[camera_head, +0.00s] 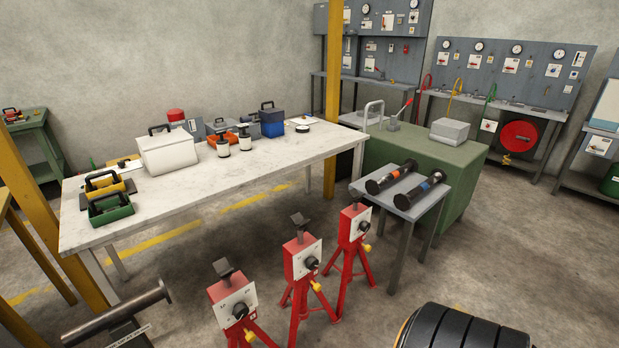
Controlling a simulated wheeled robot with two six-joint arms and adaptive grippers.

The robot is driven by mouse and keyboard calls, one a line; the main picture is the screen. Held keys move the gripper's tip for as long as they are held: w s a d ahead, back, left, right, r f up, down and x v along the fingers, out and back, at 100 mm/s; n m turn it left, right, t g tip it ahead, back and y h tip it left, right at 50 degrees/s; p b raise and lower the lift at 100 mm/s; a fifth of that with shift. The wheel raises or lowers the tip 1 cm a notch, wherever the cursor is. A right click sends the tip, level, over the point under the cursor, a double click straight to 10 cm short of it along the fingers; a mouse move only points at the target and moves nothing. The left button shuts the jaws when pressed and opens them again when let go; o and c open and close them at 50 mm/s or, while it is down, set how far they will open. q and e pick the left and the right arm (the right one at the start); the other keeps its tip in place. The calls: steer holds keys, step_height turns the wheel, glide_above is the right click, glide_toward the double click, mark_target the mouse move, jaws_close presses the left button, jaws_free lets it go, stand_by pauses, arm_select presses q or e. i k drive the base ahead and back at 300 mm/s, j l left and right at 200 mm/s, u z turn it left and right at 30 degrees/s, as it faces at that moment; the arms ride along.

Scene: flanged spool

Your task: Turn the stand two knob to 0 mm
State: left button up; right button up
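Three red tripod stands stand in a row on the floor: a near one (232,300), a middle one (302,259) and a far one (353,224). Each has a pale front plate, a dark top rest and a yellow handle. Black knobs show on the near plate (240,311), the middle plate (312,263) and the far plate (364,226). The plate markings are too small to read, so I cannot tell which stand is number two or any knob's setting. Neither of my grippers is in view.
A grey flanged pipe (115,314) lies at lower left. A long worktable (205,190) with toolboxes stands behind the stands. A small grey table (413,208) holds two black cylinders. A dark ribbed object (462,330) is at bottom right.

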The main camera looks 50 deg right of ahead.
mark_target(311, 263)
steer(key=z, duration=1.45)
